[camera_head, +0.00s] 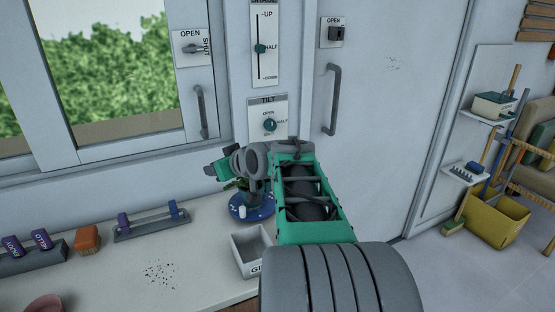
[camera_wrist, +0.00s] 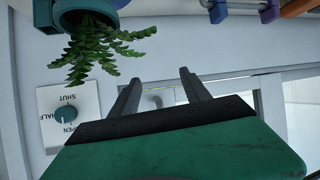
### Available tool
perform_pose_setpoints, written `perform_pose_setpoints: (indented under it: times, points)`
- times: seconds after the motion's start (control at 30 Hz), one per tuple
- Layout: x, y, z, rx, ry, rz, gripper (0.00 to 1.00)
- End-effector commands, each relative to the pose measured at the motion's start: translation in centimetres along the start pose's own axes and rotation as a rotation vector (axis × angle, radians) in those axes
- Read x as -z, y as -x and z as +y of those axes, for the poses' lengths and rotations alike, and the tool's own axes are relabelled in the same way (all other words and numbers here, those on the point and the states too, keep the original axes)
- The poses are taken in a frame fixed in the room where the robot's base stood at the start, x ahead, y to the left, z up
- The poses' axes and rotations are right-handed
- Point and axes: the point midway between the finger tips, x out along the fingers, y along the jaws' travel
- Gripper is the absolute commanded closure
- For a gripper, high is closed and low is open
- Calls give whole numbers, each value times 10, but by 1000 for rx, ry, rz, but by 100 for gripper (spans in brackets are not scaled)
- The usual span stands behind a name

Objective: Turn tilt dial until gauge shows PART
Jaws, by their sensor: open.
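The tilt dial (camera_head: 270,125) is a small teal knob on a white wall plate marked TILT (camera_head: 268,101). OPEN and HALF are legible around it; the lowest label is too small to read in the head view. In the wrist view the same dial (camera_wrist: 66,113) shows upside down at the left, with SHUT, HALF and OPEN. Its exact pointing is too small to tell. I see no gauge reading PART. My gripper (camera_wrist: 159,77) is open and empty, its two dark fingers apart, to the side of the dial and not touching it.
A potted plant (camera_wrist: 95,45) is close to my gripper; its blue saucer (camera_head: 237,212) stands on the counter (camera_head: 200,272). A grey box (camera_head: 240,258) is beside my arm. Above are a slider plate (camera_head: 263,70), a window switch (camera_head: 190,48) and a door switch (camera_head: 336,33).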

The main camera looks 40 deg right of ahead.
Motion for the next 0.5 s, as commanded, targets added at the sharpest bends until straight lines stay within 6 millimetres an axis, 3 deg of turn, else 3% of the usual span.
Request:
perform_pose_setpoints:
  times: [0.03,0.1,0.2,0.33,0.5]
  points:
    - [-23,-18,55,-60,1,104,45]
    - [-16,-10,115,-126,26,249,45]
    - [-11,11,174,-199,59,393,45]
    - [-4,28,203,-239,80,470,45]
    - [12,9,207,-237,82,477,45]
